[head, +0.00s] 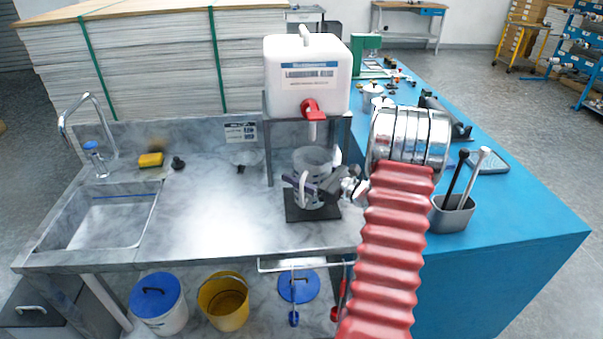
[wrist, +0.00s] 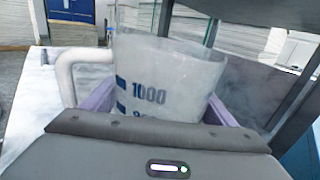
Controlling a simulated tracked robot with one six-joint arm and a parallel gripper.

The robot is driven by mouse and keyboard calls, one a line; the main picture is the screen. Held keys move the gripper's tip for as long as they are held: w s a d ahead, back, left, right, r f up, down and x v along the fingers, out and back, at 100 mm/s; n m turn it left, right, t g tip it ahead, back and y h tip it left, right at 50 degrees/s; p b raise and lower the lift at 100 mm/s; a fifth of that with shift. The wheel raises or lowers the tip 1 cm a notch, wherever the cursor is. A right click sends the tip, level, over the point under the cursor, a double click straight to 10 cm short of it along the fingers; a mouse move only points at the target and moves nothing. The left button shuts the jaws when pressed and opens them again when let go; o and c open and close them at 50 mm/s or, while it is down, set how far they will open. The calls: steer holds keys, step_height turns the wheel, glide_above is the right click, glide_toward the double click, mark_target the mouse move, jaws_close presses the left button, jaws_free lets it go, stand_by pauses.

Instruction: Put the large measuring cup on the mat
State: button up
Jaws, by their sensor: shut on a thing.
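The large measuring cup (head: 313,160) is clear with a white handle and stands upright at the dark mat (head: 297,213), below the red tap of the white container. In the wrist view the cup (wrist: 165,80) shows a blue 1000 mark, with its handle on the left. My gripper (head: 318,188) is shut on the cup, with purple fingers on either side of it. The cup's base is partly hidden by my gripper, so I cannot tell whether it touches the mat.
A white container (head: 307,75) with a red tap (head: 312,107) stands on a metal stand (head: 268,150) over the mat. A sink (head: 105,215) and yellow sponge (head: 151,160) are at the left. A grey holder (head: 452,213) with tools is at the right.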

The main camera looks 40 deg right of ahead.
steer(key=shift+f, duration=0.3)
steer(key=o, duration=1.1)
steer(key=shift+f, duration=0.1)
steer(key=shift+s, duration=0.1)
steer(key=v, duration=1.2)
